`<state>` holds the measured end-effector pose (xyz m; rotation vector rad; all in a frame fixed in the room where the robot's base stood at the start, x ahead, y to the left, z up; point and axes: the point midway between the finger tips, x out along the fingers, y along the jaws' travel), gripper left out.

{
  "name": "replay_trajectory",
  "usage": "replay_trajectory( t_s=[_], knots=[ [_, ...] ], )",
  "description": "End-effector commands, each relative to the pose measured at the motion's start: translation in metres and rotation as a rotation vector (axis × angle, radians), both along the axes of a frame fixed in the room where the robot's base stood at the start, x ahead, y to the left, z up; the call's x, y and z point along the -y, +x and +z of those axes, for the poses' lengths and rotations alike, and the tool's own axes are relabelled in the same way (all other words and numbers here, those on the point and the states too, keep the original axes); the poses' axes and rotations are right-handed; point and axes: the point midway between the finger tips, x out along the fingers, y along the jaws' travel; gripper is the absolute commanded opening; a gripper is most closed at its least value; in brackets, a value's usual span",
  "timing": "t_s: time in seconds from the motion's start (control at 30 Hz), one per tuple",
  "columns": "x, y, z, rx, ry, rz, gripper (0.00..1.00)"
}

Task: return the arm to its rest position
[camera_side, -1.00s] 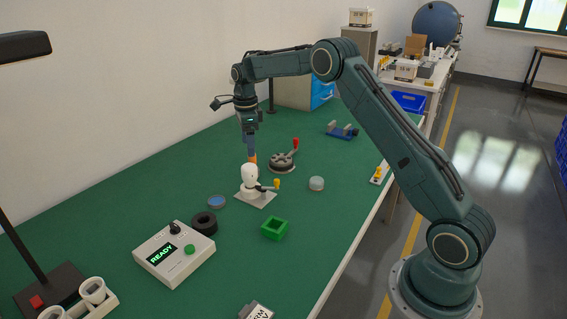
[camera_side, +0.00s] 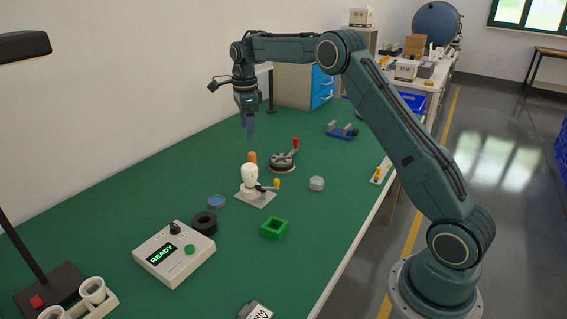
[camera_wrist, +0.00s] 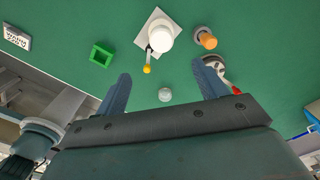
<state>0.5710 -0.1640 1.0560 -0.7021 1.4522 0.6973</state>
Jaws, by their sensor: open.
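My gripper (camera_side: 248,128) hangs fingers down above the green bench, clear of everything, at the end of my raised arm. In the wrist view its two blue-grey fingers (camera_wrist: 160,90) are spread wide with nothing between them. Below it stands a white bulb (camera_side: 250,178) on a pale plate with a yellow-tipped lever (camera_side: 276,183). The bulb also shows in the wrist view (camera_wrist: 160,37). An orange-topped piece (camera_side: 252,157) stands just behind the bulb; it also shows in the wrist view (camera_wrist: 208,40).
A round grey fixture with a red-knobbed lever (camera_side: 283,161), a grey puck (camera_side: 316,183), a green square holder (camera_side: 274,228), a black ring (camera_side: 204,223) and a control box reading READY (camera_side: 174,253) stand on the bench. A lamp (camera_side: 22,46) rises at left. The air around my gripper is free.

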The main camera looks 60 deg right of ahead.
Motion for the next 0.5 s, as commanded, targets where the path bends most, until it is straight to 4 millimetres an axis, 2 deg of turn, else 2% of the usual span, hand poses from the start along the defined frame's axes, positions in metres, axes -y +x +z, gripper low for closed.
replay_trajectory(
  t_s=[0.27,0.5],
  knots=[
    [-0.020,-0.021,0.038,0.041,-0.015,0.183,0.71],
    [-0.047,-0.056,0.079,0.089,-0.044,0.438,0.71]
  ],
)
